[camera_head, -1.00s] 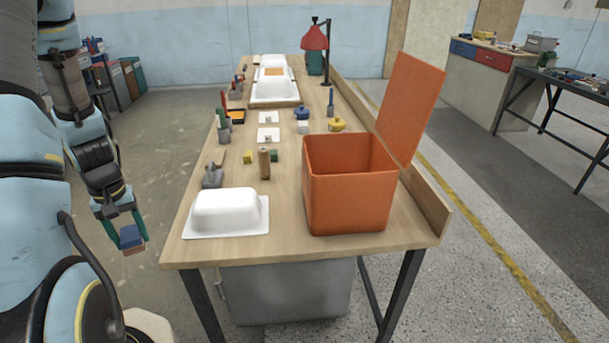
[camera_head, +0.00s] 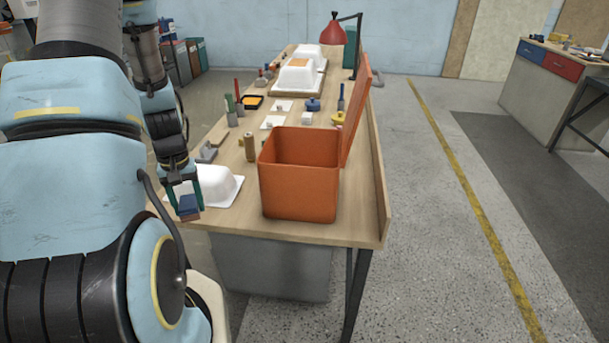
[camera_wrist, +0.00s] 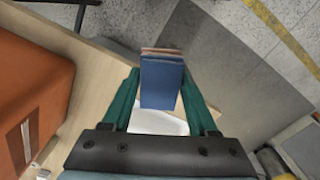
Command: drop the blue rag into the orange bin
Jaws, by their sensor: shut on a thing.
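The orange bin (camera_head: 298,195) stands open-topped on the near end of the workbench, its lid (camera_head: 356,110) raised at its right side. I see no contents from this angle. My gripper (camera_head: 187,205) is to the left of the bin, in front of the white tub shell (camera_head: 222,187) in the head view. Its green fingers are shut on the blue rag (camera_wrist: 162,82), a flat blue block-like piece with a brownish layer at one end. In the wrist view an orange surface (camera_wrist: 32,85), seemingly the bin, is left of my gripper (camera_wrist: 162,95).
The workbench (camera_head: 300,231) carries several small tools and parts behind the bin, including a brown cylinder (camera_head: 250,147). More white shells (camera_head: 298,74) and a red lamp (camera_head: 333,29) stand at the far end. A raised board (camera_head: 379,185) edges the bench's right side.

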